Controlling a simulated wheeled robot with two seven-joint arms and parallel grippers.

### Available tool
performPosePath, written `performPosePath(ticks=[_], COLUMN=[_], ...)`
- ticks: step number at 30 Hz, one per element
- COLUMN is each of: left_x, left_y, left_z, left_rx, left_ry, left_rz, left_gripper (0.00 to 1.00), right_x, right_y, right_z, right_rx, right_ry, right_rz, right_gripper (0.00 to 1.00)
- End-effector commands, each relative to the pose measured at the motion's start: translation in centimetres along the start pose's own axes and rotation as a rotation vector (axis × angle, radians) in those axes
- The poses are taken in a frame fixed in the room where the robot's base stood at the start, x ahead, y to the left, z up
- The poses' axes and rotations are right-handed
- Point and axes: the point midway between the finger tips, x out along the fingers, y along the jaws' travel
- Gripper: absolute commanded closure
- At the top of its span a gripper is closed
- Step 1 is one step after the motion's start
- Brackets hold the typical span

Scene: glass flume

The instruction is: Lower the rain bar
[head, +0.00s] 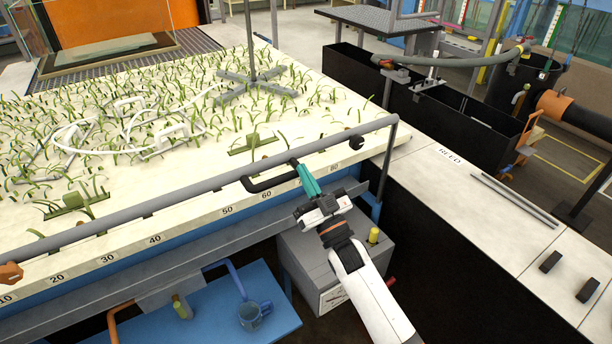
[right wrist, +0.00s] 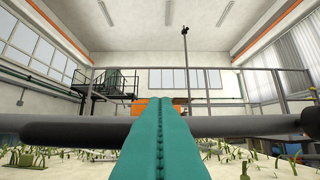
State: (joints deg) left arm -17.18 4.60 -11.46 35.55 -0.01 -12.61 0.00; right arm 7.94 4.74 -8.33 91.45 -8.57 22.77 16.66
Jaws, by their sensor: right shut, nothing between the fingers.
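A long grey bar (head: 190,195), possibly the rain bar, runs slantwise along the front edge of the planted bed in the head view. A post (head: 388,155) stands at its right end. A black bent handle (head: 262,186) juts out from the bar toward me. My right gripper (head: 305,178) has teal fingers that are shut and empty, with their tips close to the right end of the handle. I cannot tell whether they touch it. In the right wrist view, the teal fingers (right wrist: 158,135) cross in front of a grey bar (right wrist: 70,133) and hide its middle.
The bed edge carries a number scale (head: 190,226). Green plants and a grey cross-shaped stand (head: 255,84) are on the bed (head: 330,85). A pale bench (head: 470,215) is at right.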

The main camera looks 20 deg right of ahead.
Motion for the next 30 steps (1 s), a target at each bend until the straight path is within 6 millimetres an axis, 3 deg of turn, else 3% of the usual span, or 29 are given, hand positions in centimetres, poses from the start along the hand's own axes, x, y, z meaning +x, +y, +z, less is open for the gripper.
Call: performPosePath(ticks=[8, 21, 30], left_x=[5.4, 17.3, 22.7], left_y=[-0.1, -0.3, -0.4], left_z=[-0.5, -1.6, -2.1], left_rx=[0.000, 0.000, 0.000], left_ry=[0.000, 0.000, 0.001], left_rz=[0.000, 0.000, 0.000], left_gripper=[0.04, 0.04, 0.04], right_x=[-3.3, -10.8, -14.2], right_y=[0.0, 0.0, 0.0], right_z=[-5.7, -18.3, -24.1], right_rx=[-0.001, -0.001, 0.000], right_ry=[0.006, 0.009, 0.007], right_rz=[0.001, 0.000, 0.000], right_gripper=[1.00, 1.00, 1.00])
